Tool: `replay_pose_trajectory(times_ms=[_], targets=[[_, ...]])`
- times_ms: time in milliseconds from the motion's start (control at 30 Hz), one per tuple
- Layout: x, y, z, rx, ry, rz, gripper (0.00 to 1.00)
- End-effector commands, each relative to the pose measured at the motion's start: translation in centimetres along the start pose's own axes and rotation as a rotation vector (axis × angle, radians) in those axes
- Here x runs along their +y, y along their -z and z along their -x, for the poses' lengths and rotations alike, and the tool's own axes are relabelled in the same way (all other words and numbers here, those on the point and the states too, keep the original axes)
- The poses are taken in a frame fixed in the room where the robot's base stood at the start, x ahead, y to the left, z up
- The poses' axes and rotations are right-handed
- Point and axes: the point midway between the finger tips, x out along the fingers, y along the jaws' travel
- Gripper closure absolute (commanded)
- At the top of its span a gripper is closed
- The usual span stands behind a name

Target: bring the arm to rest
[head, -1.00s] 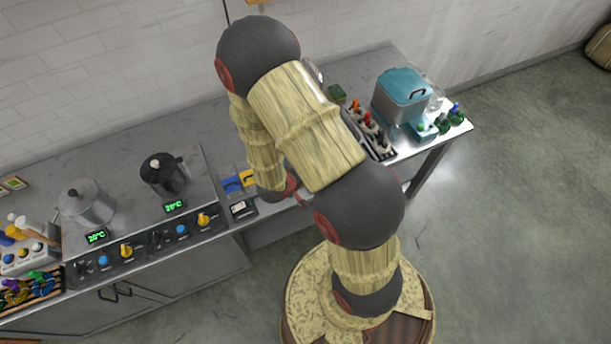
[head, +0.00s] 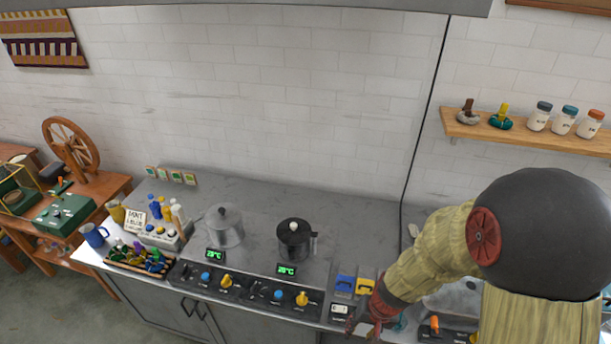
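My arm (head: 428,263) enters from the right of the head view, bent at a large dark joint, with its forearm sloping down to the left. My gripper (head: 370,325) is at its lower end, by the counter's front edge, just right of a small white display box (head: 340,311). It is small and partly cut by the frame's bottom edge, so I cannot tell whether its fingers are open or shut. I see no skein in it.
Blue (head: 345,285) and yellow (head: 365,284) pieces lie close behind my gripper. A shelf (head: 520,134) with jars hangs above the arm. A spinning wheel (head: 73,150) stands far left.

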Motion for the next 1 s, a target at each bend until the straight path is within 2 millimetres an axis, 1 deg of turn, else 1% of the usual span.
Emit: replay_pose_trajectory(times_ms=[33, 100, 200, 367, 500, 633, 800, 900, 1000], targets=[[-0.6, -0.3, 1.1, -0.005, 0.018, 0.021, 0.64], [-1.1, -1.3, 3.1, -0.024, 0.028, 0.048, 0.64], [-1.1, -2.6, 5.9, -0.034, 0.019, 0.087, 0.64], [0.2, -4.6, 9.7, -0.004, -0.027, 0.144, 0.64], [1.7, -5.9, 12.5, 0.070, -0.078, 0.193, 0.64], [2.9, -6.4, 14.8, 0.188, -0.113, 0.241, 0.64], [2.9, -6.5, 17.2, 0.365, -0.108, 0.267, 0.64], [2.8, -6.7, 17.9, 0.427, -0.099, 0.271, 0.64], [2.8, -6.9, 17.8, 0.442, -0.096, 0.272, 0.64]])
